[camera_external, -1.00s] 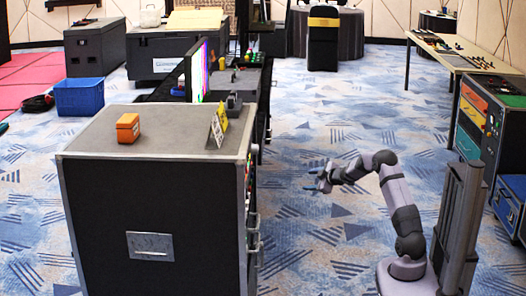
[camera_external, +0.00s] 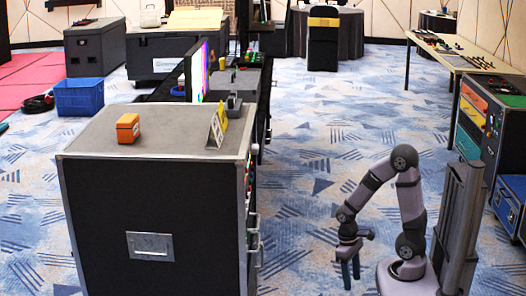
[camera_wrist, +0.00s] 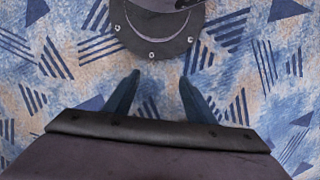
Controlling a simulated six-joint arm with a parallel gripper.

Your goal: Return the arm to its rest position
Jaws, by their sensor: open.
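My gripper (camera_external: 351,284) hangs low in the external view, just left of my base, with its fingers pointing down at the carpet. In the wrist view my gripper (camera_wrist: 156,88) shows two blue fingers spread apart with only carpet between them. It is open and empty. My arm is bent: it rises from my base to a high elbow and comes down to the left to the wrist. The round foot of my base shows at the top of the wrist view.
A black flight case (camera_external: 165,215) with an orange box (camera_external: 128,128) and a yellow sign (camera_external: 217,127) on top stands to the left. A drawer cabinet (camera_external: 470,120) stands at the right. Patterned carpet (camera_external: 300,200) lies clear between the case and my arm.

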